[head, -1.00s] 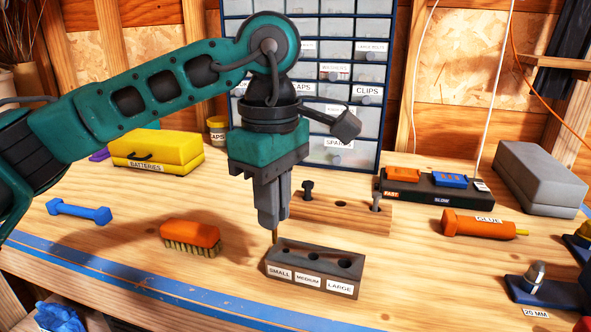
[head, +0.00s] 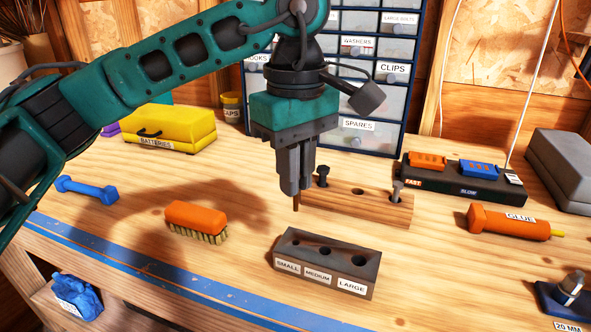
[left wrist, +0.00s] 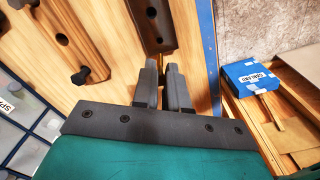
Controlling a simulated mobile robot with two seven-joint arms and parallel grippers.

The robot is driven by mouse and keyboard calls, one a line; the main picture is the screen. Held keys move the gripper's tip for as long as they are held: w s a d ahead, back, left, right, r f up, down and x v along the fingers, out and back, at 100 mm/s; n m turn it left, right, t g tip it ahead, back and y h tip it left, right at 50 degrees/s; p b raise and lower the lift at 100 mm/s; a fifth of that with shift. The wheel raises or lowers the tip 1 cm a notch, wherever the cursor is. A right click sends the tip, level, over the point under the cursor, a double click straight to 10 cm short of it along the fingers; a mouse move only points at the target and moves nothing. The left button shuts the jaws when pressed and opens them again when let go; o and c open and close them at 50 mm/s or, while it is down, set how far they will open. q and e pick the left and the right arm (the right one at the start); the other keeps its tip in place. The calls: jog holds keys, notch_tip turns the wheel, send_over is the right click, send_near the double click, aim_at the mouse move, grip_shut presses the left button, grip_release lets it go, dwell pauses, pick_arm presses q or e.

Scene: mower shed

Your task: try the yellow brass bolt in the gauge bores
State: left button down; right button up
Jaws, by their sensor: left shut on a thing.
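My left gripper (head: 296,188) is shut on the yellow brass bolt (head: 296,204), whose thin shank points down below the fingertips. Its head is hidden between the fingers. In the left wrist view a bit of brass (left wrist: 163,60) shows just beyond the fingertips (left wrist: 163,68). The dark grey gauge block (head: 323,275) stands on the bench, with three bores in its top labelled SMALL, MEDIUM and LARGE. The bolt hangs apart from the block, above and slightly behind the SMALL end. The block also shows in the left wrist view (left wrist: 165,45). My right gripper is not in view.
Behind the gauge, a wooden rack (head: 375,208) holds two dark bolts around an empty hole. An orange brush (head: 194,214) lies left, an orange glue tube (head: 510,222) right. Bench is clear around the gauge.

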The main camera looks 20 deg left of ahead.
aim_at(296, 211)
pick_arm(q)
notch_tip(296, 211, down, 4)
jog(key=b, duration=0.2)
jog(key=shift+r+b, duration=0.1)
jog(key=shift+b, duration=0.3)
jog(key=shift+f+b, duration=0.5)
jog(key=shift+f, duration=0.4)
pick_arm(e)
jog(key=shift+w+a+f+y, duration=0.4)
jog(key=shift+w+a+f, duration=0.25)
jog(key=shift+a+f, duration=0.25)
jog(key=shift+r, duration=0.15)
pick_arm(q)
jog(key=shift+f+b, duration=0.3)
jog(key=shift+b, duration=0.25)
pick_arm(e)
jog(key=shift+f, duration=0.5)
pick_arm(q)
jog(key=shift+f+b, duration=1.25)
jog(key=shift+f, duration=0.3)
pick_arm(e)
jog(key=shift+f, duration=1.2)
pick_arm(q)
jog(key=c, duration=1.1)
grip_release()
